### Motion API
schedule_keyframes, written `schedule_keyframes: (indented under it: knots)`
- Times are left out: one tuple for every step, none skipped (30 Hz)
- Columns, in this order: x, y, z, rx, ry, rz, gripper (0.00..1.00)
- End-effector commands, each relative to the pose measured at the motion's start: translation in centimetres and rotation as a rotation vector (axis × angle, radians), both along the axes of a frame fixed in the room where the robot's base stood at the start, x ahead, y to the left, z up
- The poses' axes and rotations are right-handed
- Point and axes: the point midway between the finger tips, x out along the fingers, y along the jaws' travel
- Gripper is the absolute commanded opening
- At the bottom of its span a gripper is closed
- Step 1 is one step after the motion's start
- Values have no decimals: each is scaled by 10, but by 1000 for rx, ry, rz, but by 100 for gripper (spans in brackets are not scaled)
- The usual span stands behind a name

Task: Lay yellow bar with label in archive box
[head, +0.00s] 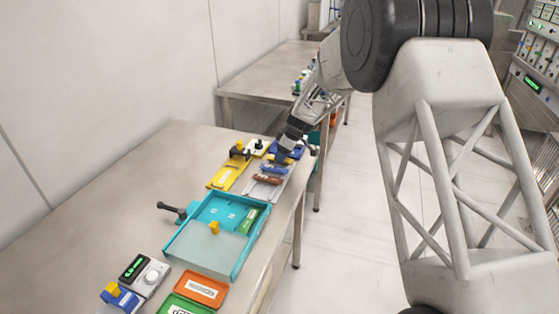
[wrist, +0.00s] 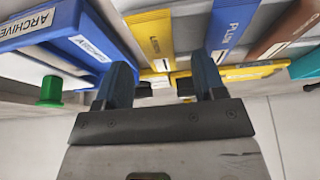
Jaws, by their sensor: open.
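In the wrist view, a yellow bar (wrist: 150,38) with a small label lies between a blue box and a blue bar marked PLUM (wrist: 230,25). The blue archive box (wrist: 70,45), labelled ARCHIVE, is to its left. In the head view the blue archive box (head: 291,149) is at the far end of the near table, partly behind my gripper (head: 281,158). In the wrist view my gripper (wrist: 160,80) is open, its fingers apart and the yellow bar's near end seen between them. Whether the fingers flank the bar or stop short of it I cannot tell.
A brown bar (head: 268,179) lies on a grey tray (head: 262,195). A yellow plate (head: 224,180) with a label is beside it. A teal tray (head: 177,252), an orange plate (head: 201,290) and a green plate (head: 184,304) are nearer. The table's left side is clear.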

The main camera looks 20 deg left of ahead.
Motion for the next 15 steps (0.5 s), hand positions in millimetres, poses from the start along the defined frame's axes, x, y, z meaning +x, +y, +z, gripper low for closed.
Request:
schedule_keyframes:
  knots:
    - [0,2,-6,0,0,0,64]
    - [0,3,-8,0,0,0,64]
    - [0,5,-11,-1,1,0,64]
    - [0,5,-13,-1,1,0,64]
    - [0,6,-15,-1,1,0,64]
    - [0,6,-16,-1,1,0,64]
    - [0,7,-17,-1,0,0,64]
    - [0,7,-17,0,0,0,64]
    - [0,7,-17,0,0,0,64]
    - [0,7,-17,0,0,0,64]
    - [0,7,-17,0,0,0,64]
    - [0,7,-17,0,0,0,64]
    - [0,7,-17,0,0,0,64]
    - [0,7,-17,0,0,0,64]
    - [0,7,-17,0,0,0,64]
